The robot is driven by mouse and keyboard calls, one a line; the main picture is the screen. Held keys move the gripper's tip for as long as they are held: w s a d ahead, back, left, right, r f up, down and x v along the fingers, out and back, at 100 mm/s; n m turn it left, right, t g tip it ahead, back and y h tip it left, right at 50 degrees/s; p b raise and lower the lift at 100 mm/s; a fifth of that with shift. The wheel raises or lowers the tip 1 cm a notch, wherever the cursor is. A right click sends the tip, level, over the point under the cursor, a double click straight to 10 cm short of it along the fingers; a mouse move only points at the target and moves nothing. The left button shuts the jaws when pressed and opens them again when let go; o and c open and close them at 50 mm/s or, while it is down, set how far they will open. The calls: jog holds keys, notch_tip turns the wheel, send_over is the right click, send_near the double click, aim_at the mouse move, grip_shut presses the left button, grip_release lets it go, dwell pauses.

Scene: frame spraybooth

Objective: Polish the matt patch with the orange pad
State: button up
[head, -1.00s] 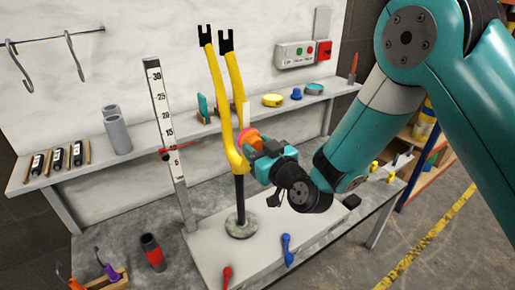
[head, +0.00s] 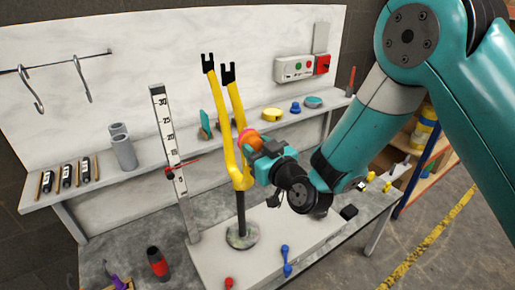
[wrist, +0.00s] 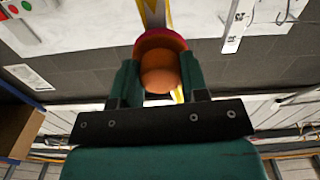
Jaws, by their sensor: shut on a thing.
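The orange pad (wrist: 159,70) sits between the two fingers of my gripper (wrist: 158,82) in the wrist view, with a pinkish-red rim at its far side. In the head view the orange pad (head: 246,139) is held close against the right side of the yellow frame (head: 228,110). My gripper (head: 263,155) is shut on the pad. The frame stands upright on a black post with a round base (head: 242,236). In the wrist view a strip of the yellow frame (wrist: 153,12) shows just beyond the pad. The matt patch cannot be made out. Whether the pad touches the frame is unclear.
A ruler stand (head: 171,150) with a red pointer stands left of the frame. A shelf behind holds a yellow roll (head: 272,114) and grey cylinders (head: 123,150).

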aim_at(257, 141)
jog(key=shift+r+p, duration=1.6)
jog(key=shift+r, duration=0.2)
jog(key=shift+f, duration=0.1)
jog(key=shift+b, duration=0.3)
notch_tip(257, 141, down, 12)
jog(key=b, duration=1.2)
jog(key=shift+r, duration=0.25)
jog(key=shift+s, duration=0.1)
